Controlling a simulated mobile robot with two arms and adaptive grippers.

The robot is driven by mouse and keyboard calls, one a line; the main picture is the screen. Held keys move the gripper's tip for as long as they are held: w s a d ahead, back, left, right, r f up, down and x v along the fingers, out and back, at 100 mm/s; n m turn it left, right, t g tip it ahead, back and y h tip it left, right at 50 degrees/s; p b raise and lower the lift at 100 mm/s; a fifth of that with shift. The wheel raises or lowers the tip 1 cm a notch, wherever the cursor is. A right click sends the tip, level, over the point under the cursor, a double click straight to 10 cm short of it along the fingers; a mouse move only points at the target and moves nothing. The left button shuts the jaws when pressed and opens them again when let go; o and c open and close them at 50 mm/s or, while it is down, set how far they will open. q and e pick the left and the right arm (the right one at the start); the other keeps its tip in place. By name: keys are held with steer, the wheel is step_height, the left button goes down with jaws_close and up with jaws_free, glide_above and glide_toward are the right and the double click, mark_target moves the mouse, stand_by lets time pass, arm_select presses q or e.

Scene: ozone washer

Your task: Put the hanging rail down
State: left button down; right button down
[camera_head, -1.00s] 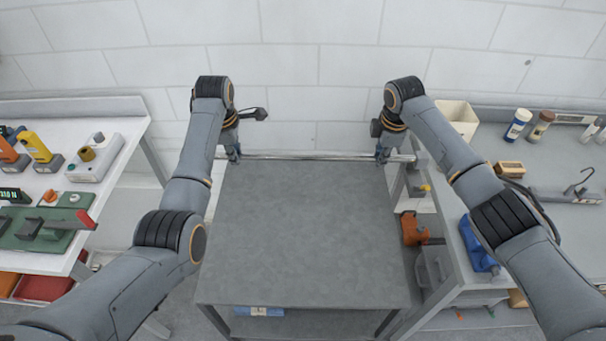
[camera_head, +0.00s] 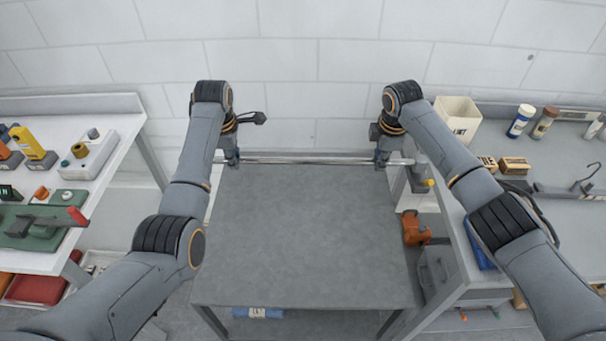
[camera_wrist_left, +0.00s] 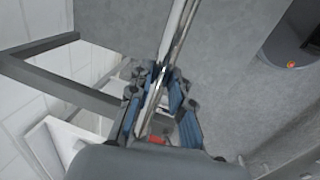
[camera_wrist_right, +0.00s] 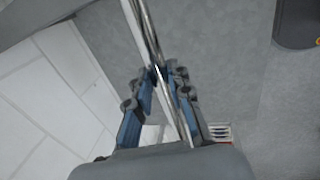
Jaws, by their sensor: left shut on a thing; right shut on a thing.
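The hanging rail (camera_head: 305,161) is a thin shiny metal bar, level across the far edge of the grey table (camera_head: 300,235) in the head view. My left gripper (camera_head: 232,160) is shut on the rail near its left end. My right gripper (camera_head: 382,160) is shut on it near its right end, with a short piece sticking out beyond. In the left wrist view the rail (camera_wrist_left: 172,55) runs between the blue-padded fingers. In the right wrist view the rail (camera_wrist_right: 150,40) does likewise. I cannot tell whether the rail touches the table top.
The grey table top is bare. A white bench (camera_head: 125,150) with tools stands at the left. A grey bench (camera_head: 555,165) at the right carries a white bin (camera_head: 455,118), bottles and small boxes. A white wall (camera_head: 300,60) is close behind.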

arm_select(q)
steer(key=shift+f+b, duration=0.5)
steer(key=shift+f, duration=0.15)
arm_select(e)
steer(key=shift+f, duration=0.7)
arm_select(q)
steer(key=c, duration=1.2)
jaws_free()
arm_select(e)
steer(key=c, duration=1.2)
jaws_free()
steer(key=shift+r, duration=0.1)
arm_select(q)
steer(key=shift+r, duration=0.1)
steer(key=shift+r, duration=0.1)
steer(key=r, duration=0.3)
steer(key=s+r, duration=0.1)
steer(key=r, duration=0.3)
steer(key=s+r, duration=0.1)
steer(key=r, duration=0.3)
steer(key=shift+s+r, duration=0.2)
steer(key=shift+r, duration=0.05)
arm_select(e)
steer(key=r, duration=0.4)
steer(key=s+r, duration=0.1)
steer(key=r, duration=0.3)
steer(key=s+r, duration=0.1)
steer(key=r, duration=0.2)
steer(key=shift+s+r, duration=0.2)
steer(key=shift+r, duration=0.2)
